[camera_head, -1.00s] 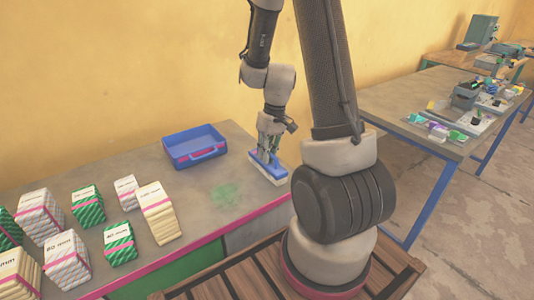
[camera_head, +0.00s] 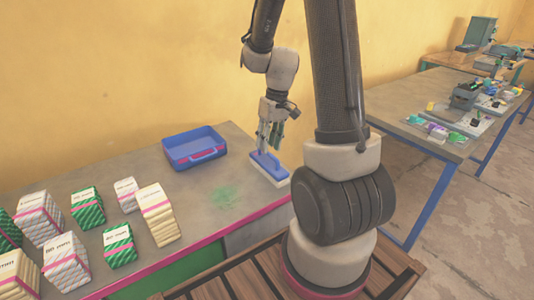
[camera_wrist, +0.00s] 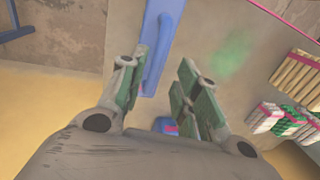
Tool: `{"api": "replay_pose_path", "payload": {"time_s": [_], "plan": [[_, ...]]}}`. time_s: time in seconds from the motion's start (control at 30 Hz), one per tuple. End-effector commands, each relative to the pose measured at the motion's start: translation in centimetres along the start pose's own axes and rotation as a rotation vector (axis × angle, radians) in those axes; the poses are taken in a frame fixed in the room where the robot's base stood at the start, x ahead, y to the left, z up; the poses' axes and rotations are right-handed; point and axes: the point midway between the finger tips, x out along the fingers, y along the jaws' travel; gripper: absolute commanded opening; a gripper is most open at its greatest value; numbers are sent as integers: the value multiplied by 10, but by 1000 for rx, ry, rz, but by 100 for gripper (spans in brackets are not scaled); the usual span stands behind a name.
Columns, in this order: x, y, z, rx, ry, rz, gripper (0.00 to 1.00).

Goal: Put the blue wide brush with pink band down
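The blue wide brush (camera_head: 267,165) lies flat on the grey table near its right end, with pale bristles along its lower edge. My gripper (camera_head: 270,138) is just above the brush's far end, fingers pointing down. In the wrist view the gripper (camera_wrist: 158,88) has its green-padded fingers apart with nothing between them. A faint green dusty patch (camera_head: 226,194) is on the table left of the brush.
A blue tray with a pink-marked handle (camera_head: 194,147) stands left of the brush. Several banded stacks, such as the cream one (camera_head: 157,214), fill the table's left part. A second table (camera_head: 410,92) with tools stands at the right. A yellow wall is behind.

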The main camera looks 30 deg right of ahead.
Motion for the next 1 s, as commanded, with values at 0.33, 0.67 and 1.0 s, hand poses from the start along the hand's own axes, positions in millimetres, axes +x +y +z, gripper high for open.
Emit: {"api": "replay_pose_path", "payload": {"time_s": [0.33, 0.67, 1.0], "plan": [[-65, 0, -1, 0, 2, 0, 32], [-129, -35, 39, -16, 97, 67, 32], [-184, -76, 140, -11, 317, 166, 32]]}}
